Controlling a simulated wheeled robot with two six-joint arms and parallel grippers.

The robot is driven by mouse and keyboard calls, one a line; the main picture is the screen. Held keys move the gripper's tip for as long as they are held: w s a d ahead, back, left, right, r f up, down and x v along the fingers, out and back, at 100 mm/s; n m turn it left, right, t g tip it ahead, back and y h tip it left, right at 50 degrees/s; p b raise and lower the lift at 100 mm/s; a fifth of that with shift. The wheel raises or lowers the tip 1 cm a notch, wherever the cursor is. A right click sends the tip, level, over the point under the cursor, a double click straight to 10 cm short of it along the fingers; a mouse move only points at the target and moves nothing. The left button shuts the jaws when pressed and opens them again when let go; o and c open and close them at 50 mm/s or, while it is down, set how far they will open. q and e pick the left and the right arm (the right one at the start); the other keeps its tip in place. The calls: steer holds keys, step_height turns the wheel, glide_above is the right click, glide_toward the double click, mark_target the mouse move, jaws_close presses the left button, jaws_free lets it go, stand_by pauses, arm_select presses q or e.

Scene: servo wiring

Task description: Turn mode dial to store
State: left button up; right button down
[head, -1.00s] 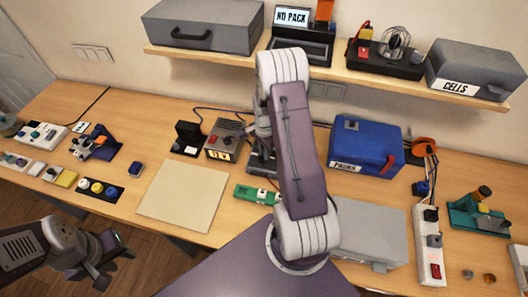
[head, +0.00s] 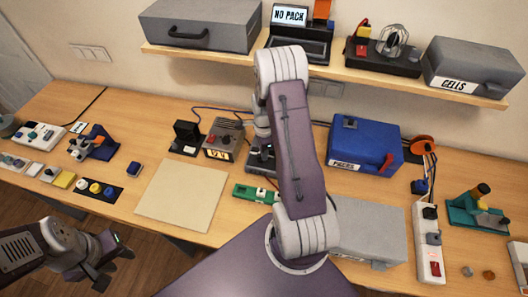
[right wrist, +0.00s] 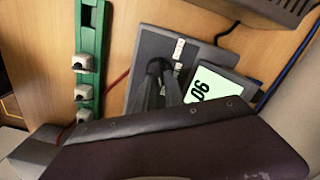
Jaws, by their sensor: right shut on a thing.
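The dark grey device with a lit display (right wrist: 212,88) fills the middle of the right wrist view; its screen reads like "06", seen turned. In the head view the device (head: 258,162) sits on the bench, partly behind my right arm. My right gripper (right wrist: 168,88) has its dark fingers down on the device's face beside the screen. It is shut on what looks like the mode dial, which the fingers hide. A small white label or switch shows by the fingers; its setting is unreadable. My left gripper (head: 116,266) is open and empty, off the front edge at lower left.
A green strip (right wrist: 89,60) with white blocks lies beside the device. A grey power unit (head: 223,139) stands to its left, a blue case (head: 365,145) to its right. A beige mat (head: 182,194) lies bare at the front. A shelf (head: 330,72) hangs above.

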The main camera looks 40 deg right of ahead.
steer(key=shift+w+r, duration=0.1)
steer(key=c, duration=1.4)
jaws_free()
steer(key=shift+c, duration=0.2)
step_height(320, 180, up, 9)
steer(key=b, duration=0.1)
steer(key=shift+b, duration=0.3)
